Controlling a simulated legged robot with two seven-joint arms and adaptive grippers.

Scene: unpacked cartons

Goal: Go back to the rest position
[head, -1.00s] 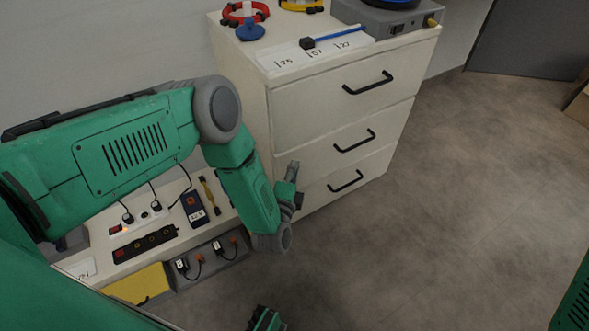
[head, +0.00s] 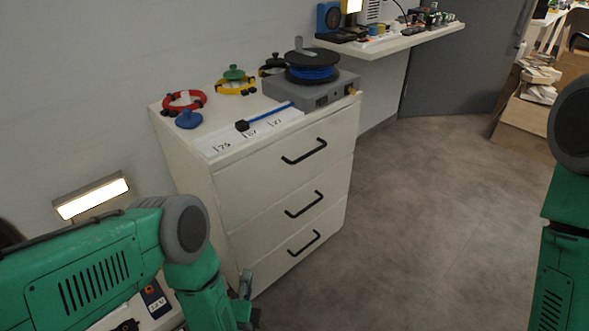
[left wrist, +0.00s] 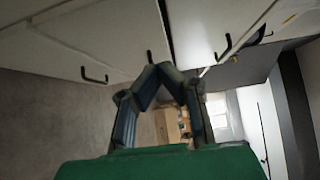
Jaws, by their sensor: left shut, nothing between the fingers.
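My left arm (head: 90,275) comes in from the left of the head view, bent down at the elbow. My left gripper (head: 246,282) shows only in part, in front of the lower left of the white drawer cabinet (head: 225,205). In the left wrist view the left gripper (left wrist: 157,72) has its fingers together at the tips, with nothing between them. My right arm (head: 560,235) stands at the right edge of the head view. Its gripper is out of the picture.
On the cabinet are a red ring (head: 184,100), a yellow ring (head: 235,86) and a blue spool (head: 312,68) on a grey box. A low bench with a power meter (head: 155,300) is at lower left. A wall shelf (head: 390,45) is behind. The floor (head: 420,200) at right is clear.

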